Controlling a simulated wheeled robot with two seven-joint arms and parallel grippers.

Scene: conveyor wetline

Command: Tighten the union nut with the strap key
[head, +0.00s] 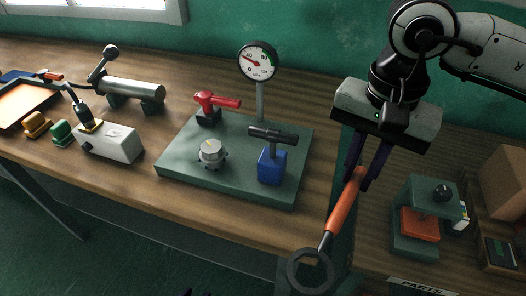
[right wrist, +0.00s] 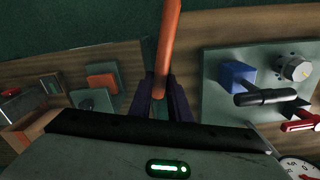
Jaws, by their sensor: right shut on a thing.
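The strap key (head: 340,216) has an orange handle and a dark ring (head: 310,271) at its lower end. My right gripper (head: 362,183) is shut on the upper end of the handle, and the key hangs tilted past the bench's front edge. The handle also shows between the fingers in the right wrist view (right wrist: 167,50); the ring is outside that view. The union nut (head: 212,153), a light grey lobed fitting, sits on the green plate (head: 185,174), left of and apart from the key.
The plate also bears a blue block with a black T-handle (head: 272,160), a red-handled valve (head: 215,103) and a gauge (head: 258,61) on a post. A green stand with an orange block (head: 420,223) is at the right. A white box (head: 112,143) is left of the plate.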

